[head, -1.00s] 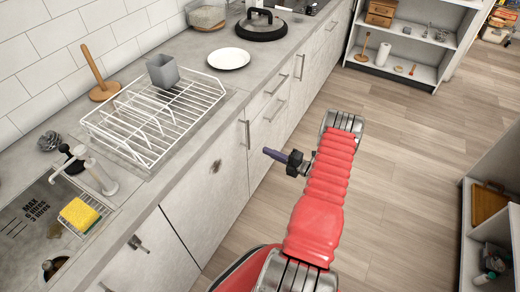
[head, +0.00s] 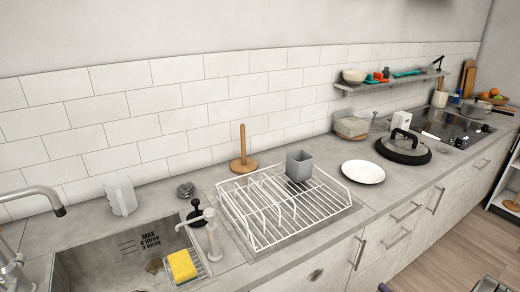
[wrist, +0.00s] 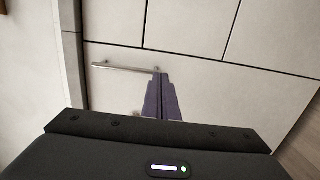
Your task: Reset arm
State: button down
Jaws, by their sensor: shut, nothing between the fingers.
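My gripper (wrist: 163,98) shows in the wrist view as two purple fingers pressed together, with nothing between them. They are in front of pale cabinet fronts, and a metal bar handle (wrist: 120,68) shows just beyond the fingertips. In the head view only a small purple tip of it (head: 384,288) shows at the bottom edge, in front of the lower cabinets. The rest of my arm is almost all out of the head view.
The white wire rack (head: 262,238) stands on the counter with a grey cup (head: 299,167) in it. A white plate (head: 363,172), a black-rimmed lid (head: 404,150) and a paper-roll stand (head: 243,150) stand nearby. A sink with a yellow sponge (head: 182,265) is at left.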

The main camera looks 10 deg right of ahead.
jog(key=s+a+f+n+g+y, duration=0.3)
jog(key=s+a+f+n+g, duration=0.1)
jog(key=a+n, duration=0.45)
jog(key=s+a+r+n+g+y, duration=0.25)
jog(key=a+r+n+g, duration=0.5)
jog(key=n, duration=0.55)
jog(key=s+a+r+n+h, duration=0.2)
jog(key=a+r+n+h, duration=0.1)
jog(key=a+r+n, duration=0.6)
jog(key=s+a+r+n+h, duration=0.3)
jog(key=a+r+n, duration=0.6)
jog(key=r, duration=0.8)
jog(key=s+a+r+n+h, duration=0.3)
jog(key=a+r+n, duration=0.6)
jog(key=r, duration=0.5)
jog(key=shift+n+h, duration=0.55)
jog(key=shift+n, duration=0.7)
